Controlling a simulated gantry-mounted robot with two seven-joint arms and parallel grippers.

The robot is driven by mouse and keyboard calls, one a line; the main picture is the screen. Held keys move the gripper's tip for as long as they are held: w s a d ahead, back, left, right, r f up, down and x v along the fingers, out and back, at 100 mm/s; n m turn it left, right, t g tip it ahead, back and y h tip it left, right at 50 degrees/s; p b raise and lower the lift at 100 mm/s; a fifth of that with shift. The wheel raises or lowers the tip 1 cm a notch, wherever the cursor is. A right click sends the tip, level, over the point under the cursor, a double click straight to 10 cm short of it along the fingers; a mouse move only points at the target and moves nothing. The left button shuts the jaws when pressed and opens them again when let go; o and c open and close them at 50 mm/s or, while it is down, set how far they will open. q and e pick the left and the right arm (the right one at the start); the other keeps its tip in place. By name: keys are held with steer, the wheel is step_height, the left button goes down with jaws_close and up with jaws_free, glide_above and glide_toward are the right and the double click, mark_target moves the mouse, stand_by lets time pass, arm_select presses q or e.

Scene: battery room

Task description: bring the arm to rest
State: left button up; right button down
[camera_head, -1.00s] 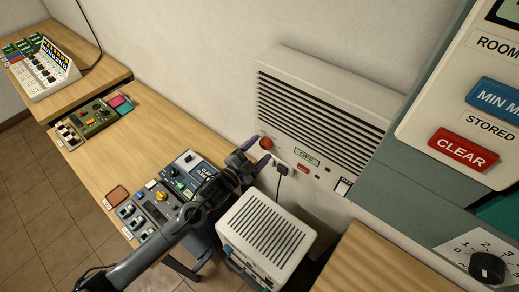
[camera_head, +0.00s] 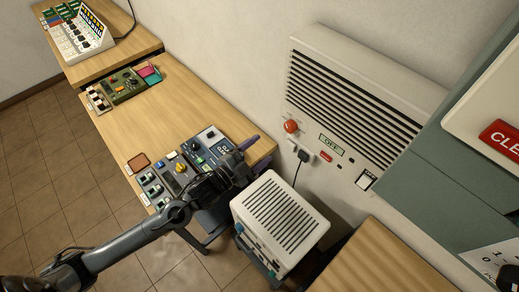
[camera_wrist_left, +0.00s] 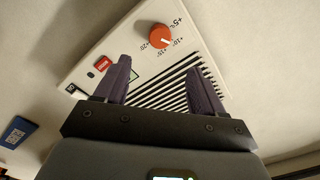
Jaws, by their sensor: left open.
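My left gripper (camera_head: 248,152) is open and empty, with dark purple fingers. In the head view it hangs over the right end of the long wooden table, beside the switch panels. In the left wrist view its two fingers (camera_wrist_left: 160,85) stand apart with nothing between them. Beyond them is the white wall unit (camera_head: 352,95) with a slatted vent, an orange-red knob (camera_head: 291,126) and a small red switch (camera_head: 325,157). The knob also shows in the left wrist view (camera_wrist_left: 160,36), apart from the fingers. My right gripper is not in view.
A white slatted box (camera_head: 281,215) stands close to the right of the gripper. Control panels (camera_head: 180,165) lie on the table (camera_head: 190,110) under the arm. A grey-green cabinet (camera_head: 425,185) fills the right side. The tiled floor (camera_head: 60,210) at left is clear.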

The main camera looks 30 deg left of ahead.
arm_select(q)
steer(key=s+f+n+g+y, duration=0.2)
steer(key=s+f+n+g, duration=0.25)
steer(key=s, duration=0.35)
steer(key=s+f+n+g+y, duration=0.25)
steer(key=s+g, duration=0.25)
steer(key=s, duration=0.4)
steer(key=s+f+n+g+y, duration=0.1)
steer(key=s+f+n+g, duration=0.35)
steer(key=s, duration=0.35)
step_height(320, 180, up, 15)
steer(key=p, duration=1.5)
steer(key=shift+d+f, duration=0.15)
steer(key=shift+f, duration=0.05)
steer(key=shift+m, duration=0.25)
